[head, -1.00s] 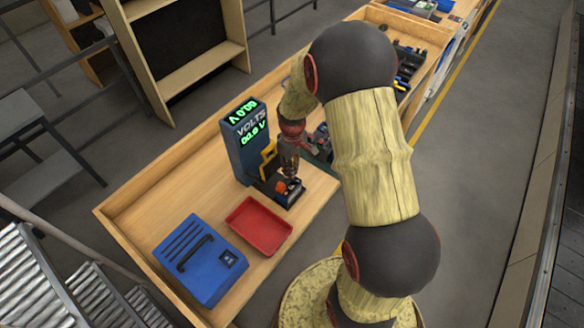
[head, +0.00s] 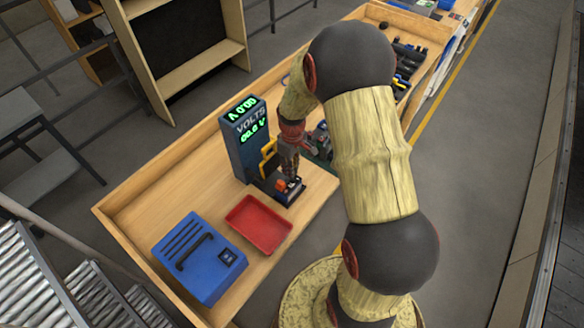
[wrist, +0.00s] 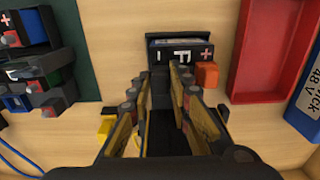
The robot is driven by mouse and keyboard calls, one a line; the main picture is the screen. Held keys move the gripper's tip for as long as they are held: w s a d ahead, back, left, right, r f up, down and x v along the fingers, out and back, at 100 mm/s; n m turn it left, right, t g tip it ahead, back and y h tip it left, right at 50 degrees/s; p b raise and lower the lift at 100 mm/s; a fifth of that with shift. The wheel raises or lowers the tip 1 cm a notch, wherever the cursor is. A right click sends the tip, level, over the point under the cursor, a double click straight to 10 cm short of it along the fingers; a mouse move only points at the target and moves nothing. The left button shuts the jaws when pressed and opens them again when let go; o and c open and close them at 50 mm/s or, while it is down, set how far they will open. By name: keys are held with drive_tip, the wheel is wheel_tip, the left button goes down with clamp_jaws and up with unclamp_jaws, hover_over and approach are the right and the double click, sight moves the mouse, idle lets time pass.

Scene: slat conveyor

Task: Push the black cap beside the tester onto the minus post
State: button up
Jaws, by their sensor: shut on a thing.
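The tester (head: 244,140) is a tall blue-grey box with green readouts. In front of it is a small dark battery block (head: 291,196), which also shows in the wrist view (wrist: 184,52) with a minus mark at left and a plus mark at right. An orange cap (wrist: 207,75) sits at the plus side. My gripper (head: 290,176) points down over the block. In the wrist view its fingers (wrist: 168,80) are shut on a dark piece (wrist: 160,88), apparently the black cap, at the minus side. The fingers hide the minus post, so I cannot tell whether the cap touches it.
A red tray (head: 237,205) and a blue case (head: 224,282) with a handle lie on the left part of the wooden bench. A dark green mat (wrist: 78,88) with small parts is on the other side. A yellow piece (head: 265,147) stands between tester and gripper.

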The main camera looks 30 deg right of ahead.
drive_tip(key=shift+f+b, duration=0.3)
drive_tip(key=shift+f, duration=0.25)
drive_tip(key=o, duration=0.8)
drive_tip(key=shift+r, duration=0.1)
wheel_tip(320, 180, up, 12)
idle(0.5)
